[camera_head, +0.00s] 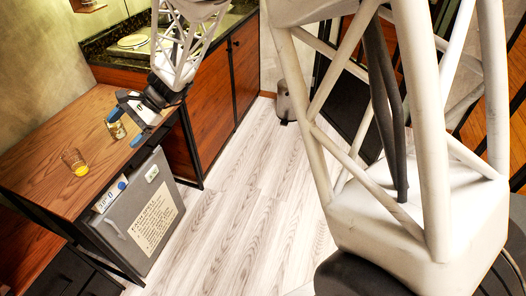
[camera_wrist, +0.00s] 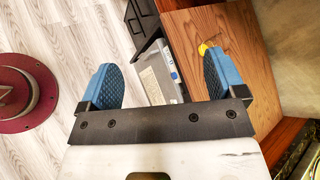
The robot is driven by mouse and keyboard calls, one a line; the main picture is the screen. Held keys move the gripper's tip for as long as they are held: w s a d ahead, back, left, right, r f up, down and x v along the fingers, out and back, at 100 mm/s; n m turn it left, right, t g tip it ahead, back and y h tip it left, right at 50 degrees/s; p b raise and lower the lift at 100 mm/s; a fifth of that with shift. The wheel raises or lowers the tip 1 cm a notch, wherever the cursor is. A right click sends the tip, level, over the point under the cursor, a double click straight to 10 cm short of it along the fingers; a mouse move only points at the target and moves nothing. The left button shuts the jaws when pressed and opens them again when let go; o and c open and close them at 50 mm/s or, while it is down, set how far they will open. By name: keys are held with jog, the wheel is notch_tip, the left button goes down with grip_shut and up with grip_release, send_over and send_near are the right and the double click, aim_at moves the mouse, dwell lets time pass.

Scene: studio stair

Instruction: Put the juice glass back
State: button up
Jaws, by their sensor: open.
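In the head view, a clear juice glass (camera_head: 75,163) with yellow-orange juice in its bottom stands upright on the wooden table (camera_head: 60,120). A second small glass (camera_head: 117,129), with a yellowish tint, shows beside my gripper (camera_head: 130,125) at the table's right edge, partly covered by it. My gripper has blue fingertips set wide apart. In the wrist view, my gripper (camera_wrist: 164,82) is open with nothing between its fingers. A yellow-filled glass (camera_wrist: 204,48) shows beyond the right finger, partly hidden by it; I cannot tell which glass it is.
A grey box with a paper label (camera_head: 150,215) stands below the table's right edge. A counter with wooden cabinets (camera_head: 215,85) runs behind, with a plate (camera_head: 132,41) on top. A grey bin (camera_head: 285,103) stands farther back. A dark red round object (camera_wrist: 25,92) is at left. The floor between is clear.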

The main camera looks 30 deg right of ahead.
jog(key=s+d+r+n+t+h, duration=0.1)
jog(key=s+d+r+n+h, duration=0.2)
jog(key=s+d, duration=0.5)
jog(key=s+d+r+n+t+h, duration=0.1)
jog(key=s+d+r+n+h, duration=0.2)
jog(key=s+d, duration=0.6)
jog(key=s+d+r+n+t+h, duration=0.2)
jog(key=s+d+h, duration=0.3)
jog(key=s, duration=1)
jog(key=d+r+n, duration=0.1)
jog(key=d, duration=0.2)
jog(key=shift+s+d+h, duration=0.2)
jog(key=shift+d+h, duration=0.2)
